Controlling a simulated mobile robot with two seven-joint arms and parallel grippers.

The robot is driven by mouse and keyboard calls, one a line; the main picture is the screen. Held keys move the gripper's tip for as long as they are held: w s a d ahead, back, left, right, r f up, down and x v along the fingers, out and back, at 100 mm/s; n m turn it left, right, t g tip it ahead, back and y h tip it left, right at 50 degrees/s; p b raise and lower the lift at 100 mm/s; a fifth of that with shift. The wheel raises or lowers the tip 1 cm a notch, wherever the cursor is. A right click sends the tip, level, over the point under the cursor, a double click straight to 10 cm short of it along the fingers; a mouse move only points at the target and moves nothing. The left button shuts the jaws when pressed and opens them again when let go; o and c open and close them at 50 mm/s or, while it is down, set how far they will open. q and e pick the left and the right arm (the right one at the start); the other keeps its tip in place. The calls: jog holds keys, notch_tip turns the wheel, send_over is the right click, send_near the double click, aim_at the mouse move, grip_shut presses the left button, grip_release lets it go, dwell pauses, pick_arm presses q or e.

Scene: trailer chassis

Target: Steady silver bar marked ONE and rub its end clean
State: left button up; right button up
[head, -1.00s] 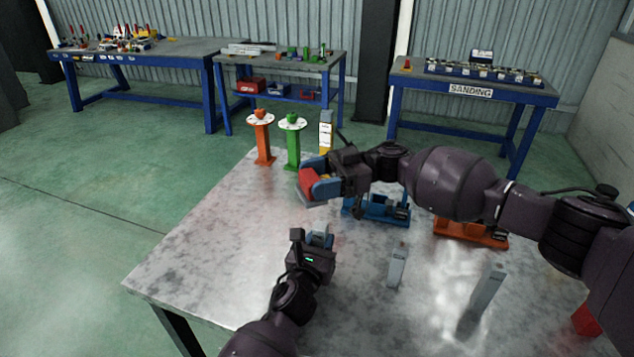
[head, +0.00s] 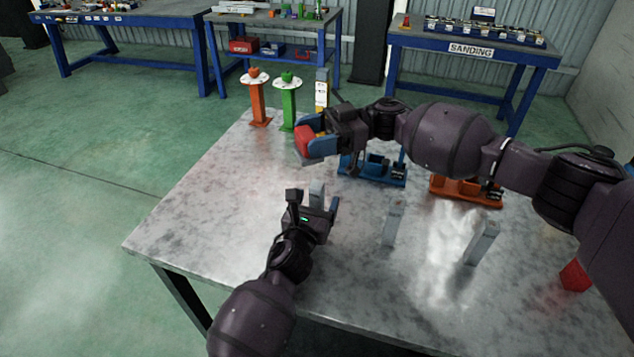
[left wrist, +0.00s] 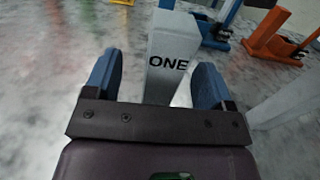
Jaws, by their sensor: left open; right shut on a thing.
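The silver bar marked ONE (left wrist: 167,55) stands upright between the open blue fingers of my left gripper (left wrist: 157,82) in the left wrist view, with gaps showing on both sides. In the head view the bar's top (head: 317,190) shows between the fingers of my left gripper (head: 314,200); its lower part is hidden. My right gripper (head: 313,143) is shut on a red block (head: 304,139) with a grey underside, held above the table, beyond the bar and slightly left of it.
Two other grey bars (head: 392,224) (head: 481,243) stand to the right on the metal table (head: 190,220). A blue fixture (head: 373,170), an orange fixture (head: 467,190), and orange (head: 259,103) and green (head: 288,105) posts stand farther back. The table's left side is clear.

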pick_arm(q)
jog(key=shift+p+v, duration=0.35)
jog(key=shift+v, duration=0.85)
pick_arm(e)
jog(key=shift+s+r, duration=0.1)
jog(key=shift+r, duration=0.6)
pick_arm(q)
jog(key=shift+p+v, duration=0.55)
jog(key=shift+v, duration=2.1)
pick_arm(e)
jog(key=shift+r, duration=0.7)
pick_arm(q)
jog(key=shift+o, duration=0.4)
jog(key=shift+r, duration=0.1)
jog(key=o, duration=0.4)
jog(key=shift+c, duration=0.2)
jog(key=v, duration=1.2)
jog(key=shift+d, duration=0.1)
pick_arm(e)
jog(key=shift+s, duration=0.1)
